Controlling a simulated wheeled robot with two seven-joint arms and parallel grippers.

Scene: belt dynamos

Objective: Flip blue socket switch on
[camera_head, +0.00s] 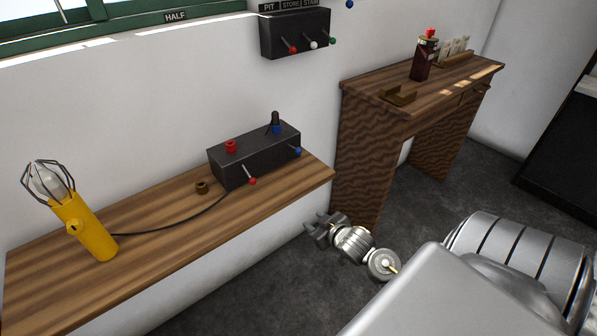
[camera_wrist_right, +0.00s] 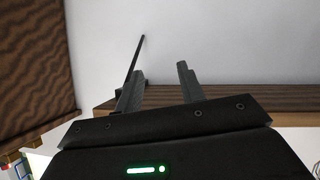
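A dark switch box (camera_head: 240,170) sits at the right part of the wooden wall shelf. On its top are a red socket (camera_head: 230,146) and a blue socket (camera_head: 276,129), with a black plug (camera_head: 275,118) standing in the blue one. On its front are a red-tipped lever (camera_head: 252,181) and a blue-tipped lever (camera_head: 297,151). My right gripper (camera_head: 316,230) is below and right of the box, off the shelf's right end, touching nothing I can see. In the right wrist view its fingers (camera_wrist_right: 158,88) are apart and empty. My left gripper is not in view.
A caged yellow lamp (camera_head: 85,228) stands on the shelf (camera_head: 160,240), its cable running to the box. Another switch box (camera_head: 295,35) hangs on the wall. A wooden desk (camera_head: 440,88) with a dark bottle (camera_head: 423,58) stands right of the shelf. Grey floor lies between.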

